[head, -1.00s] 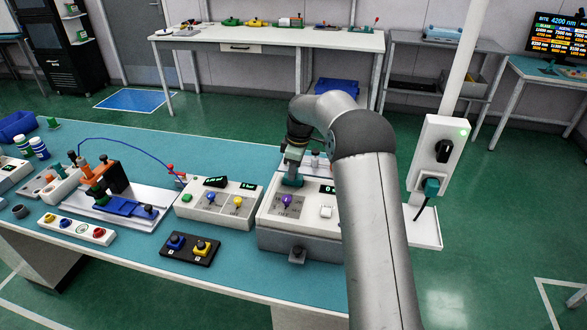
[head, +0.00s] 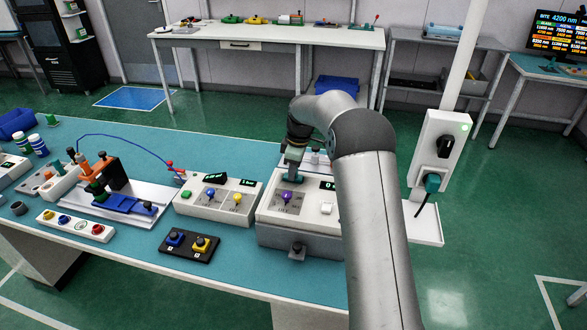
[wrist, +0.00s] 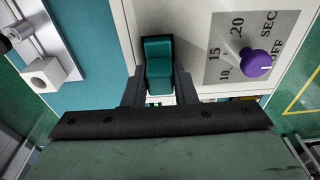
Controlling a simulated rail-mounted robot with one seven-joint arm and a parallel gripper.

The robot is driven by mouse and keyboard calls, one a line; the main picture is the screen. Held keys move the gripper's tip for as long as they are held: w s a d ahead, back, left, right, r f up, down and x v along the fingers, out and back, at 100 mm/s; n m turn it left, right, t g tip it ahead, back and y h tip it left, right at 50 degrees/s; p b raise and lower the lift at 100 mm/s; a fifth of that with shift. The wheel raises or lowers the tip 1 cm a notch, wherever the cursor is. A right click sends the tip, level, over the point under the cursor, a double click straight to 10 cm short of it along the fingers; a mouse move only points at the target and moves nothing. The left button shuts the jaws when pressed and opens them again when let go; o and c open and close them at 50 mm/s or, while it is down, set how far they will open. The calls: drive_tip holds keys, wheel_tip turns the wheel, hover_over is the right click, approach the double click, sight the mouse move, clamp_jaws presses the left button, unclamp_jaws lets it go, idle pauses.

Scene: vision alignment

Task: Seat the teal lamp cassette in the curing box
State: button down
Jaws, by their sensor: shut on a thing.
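The teal lamp cassette (wrist: 158,65) is between the two dark fingers of my gripper (wrist: 158,90) in the wrist view. My gripper is shut on it. In the head view the cassette (head: 291,178) shows below my wrist, at the back left part of the curing box's top. The curing box (head: 300,241) is a white-grey box with a purple knob (head: 285,197) and a dial plate. In the wrist view the cassette stands at the edge of the box's white top (wrist: 190,30), left of the dial. Its lower end and any slot under it are hidden, so I cannot tell how deep it sits.
A white control box (head: 218,203) with blue and yellow knobs stands left of the curing box. A black two-button pad (head: 189,246) lies in front of it. A post with a socket box (head: 438,150) rises on the right.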

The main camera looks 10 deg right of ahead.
drive_tip(key=shift+f, duration=0.3)
idle(0.8)
drive_tip(key=c, duration=0.7)
unclamp_jaws()
drive_tip(key=shift+r, duration=0.1)
drive_tip(key=shift+r+p, duration=2.1)
drive_tip(key=shift+r, duration=1.3)
